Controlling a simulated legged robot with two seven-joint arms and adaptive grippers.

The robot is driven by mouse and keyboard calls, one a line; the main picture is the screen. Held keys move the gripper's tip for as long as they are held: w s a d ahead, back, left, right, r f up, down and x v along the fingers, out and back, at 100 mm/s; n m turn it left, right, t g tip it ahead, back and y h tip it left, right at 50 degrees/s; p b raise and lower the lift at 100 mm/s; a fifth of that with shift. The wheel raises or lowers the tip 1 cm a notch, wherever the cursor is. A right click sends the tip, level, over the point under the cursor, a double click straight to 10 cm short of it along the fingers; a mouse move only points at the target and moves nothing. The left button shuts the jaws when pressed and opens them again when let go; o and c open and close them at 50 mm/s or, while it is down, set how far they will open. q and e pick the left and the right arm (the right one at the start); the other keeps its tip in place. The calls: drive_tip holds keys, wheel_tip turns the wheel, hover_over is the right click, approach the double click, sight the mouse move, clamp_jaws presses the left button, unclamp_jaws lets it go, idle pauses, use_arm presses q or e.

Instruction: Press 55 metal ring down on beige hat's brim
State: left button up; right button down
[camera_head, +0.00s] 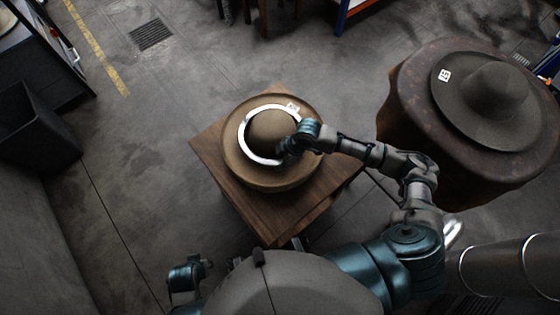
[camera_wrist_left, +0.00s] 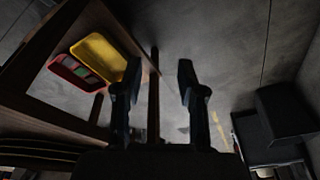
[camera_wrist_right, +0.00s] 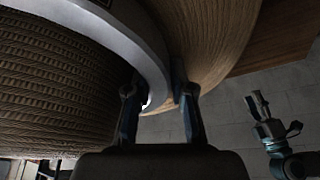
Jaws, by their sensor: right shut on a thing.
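The beige hat (camera_head: 235,165) sits brim down on a square wooden table. The white-grey metal ring (camera_head: 243,133) circles its crown, over the brim; it also shows in the right wrist view (camera_wrist_right: 128,38). Whether the ring touches the brim all round is unclear. A small white label (camera_head: 292,107) is at the ring's far side, its text too small to read. My right gripper (camera_head: 288,150) is shut on the ring's near right side; its fingers (camera_wrist_right: 161,92) straddle the ring band. My left gripper (camera_wrist_left: 157,82) is open and empty, low beside the table, away from the hat.
The wooden table (camera_head: 265,222) has bare corners around the hat. A dark hat (camera_head: 490,92) with a white label lies on a round brown table (camera_head: 405,95) at the right. A black bin (camera_head: 38,130) stands left. A yellow tray (camera_wrist_left: 98,58) shows on a shelf under a tabletop.

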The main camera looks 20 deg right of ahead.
drive_tip(key=shift+r+p, duration=0.55)
